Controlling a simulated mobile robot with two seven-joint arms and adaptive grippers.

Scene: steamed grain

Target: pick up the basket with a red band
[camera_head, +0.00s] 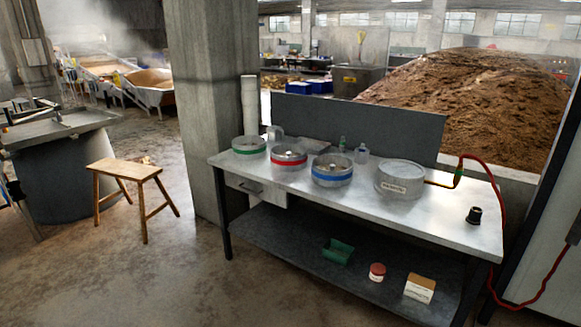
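The basket with a red band (289,160) is a round, low metal container standing upright on the steel table (440,215). It sits between the basket with a green band (249,152) on its left and the basket with a blue band (332,177) on its right, apart from both. Its top has a dark patch in the middle; I cannot tell its contents. Neither of my grippers shows in the head view.
A large round metal vessel (401,192) and a small black object (474,216) stand to the right. Small bottles (362,153) stand behind the baskets, before a grey back panel (350,125). A wooden stool (126,168) and a concrete pillar (205,100) are left. Floor in front is clear.

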